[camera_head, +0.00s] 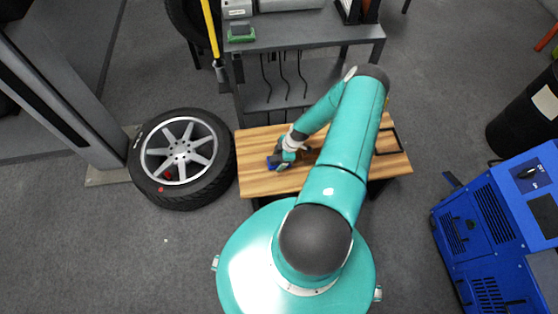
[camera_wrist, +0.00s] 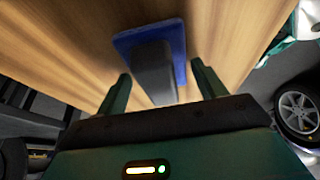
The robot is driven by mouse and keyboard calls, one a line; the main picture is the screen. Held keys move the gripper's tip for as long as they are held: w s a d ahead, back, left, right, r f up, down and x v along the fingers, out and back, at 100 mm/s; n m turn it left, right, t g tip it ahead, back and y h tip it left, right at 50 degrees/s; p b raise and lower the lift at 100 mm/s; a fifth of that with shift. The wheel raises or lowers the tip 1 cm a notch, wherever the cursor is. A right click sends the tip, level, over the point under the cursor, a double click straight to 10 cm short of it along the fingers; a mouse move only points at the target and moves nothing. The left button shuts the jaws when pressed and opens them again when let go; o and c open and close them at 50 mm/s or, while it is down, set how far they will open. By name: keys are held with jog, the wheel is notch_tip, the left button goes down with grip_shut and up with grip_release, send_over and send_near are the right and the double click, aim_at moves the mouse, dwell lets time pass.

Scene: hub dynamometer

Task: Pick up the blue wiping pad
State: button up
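The blue wiping pad (camera_wrist: 176,39) lies flat on the wooden bench top (camera_head: 258,183). It has a dark grey block-shaped handle (camera_wrist: 155,72) on top. In the head view only a bit of the pad's blue edge (camera_head: 272,163) shows, beside my gripper (camera_head: 280,160). In the wrist view my gripper's two fingers (camera_wrist: 160,85) are spread apart, with the handle between them and a gap on each side. The fingers do not visibly touch the handle. My arm hides part of the bench in the head view.
A blue machine (camera_head: 500,230) and a black drum (camera_head: 525,115) stand at the right.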

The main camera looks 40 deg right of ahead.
jog(key=c, duration=0.7)
jog(key=shift+o, duration=0.2)
jog(key=shift+r, duration=0.15)
jog(key=shift+r, duration=0.55)
jog(key=s+a+r, duration=0.2)
jog(key=s+r, duration=0.4)
jog(key=s+a+r, duration=0.2)
jog(key=s+r, duration=0.3)
jog(key=s, duration=0.2)
jog(key=shift+a+r, duration=0.35)
jog(key=shift+s, duration=0.1)
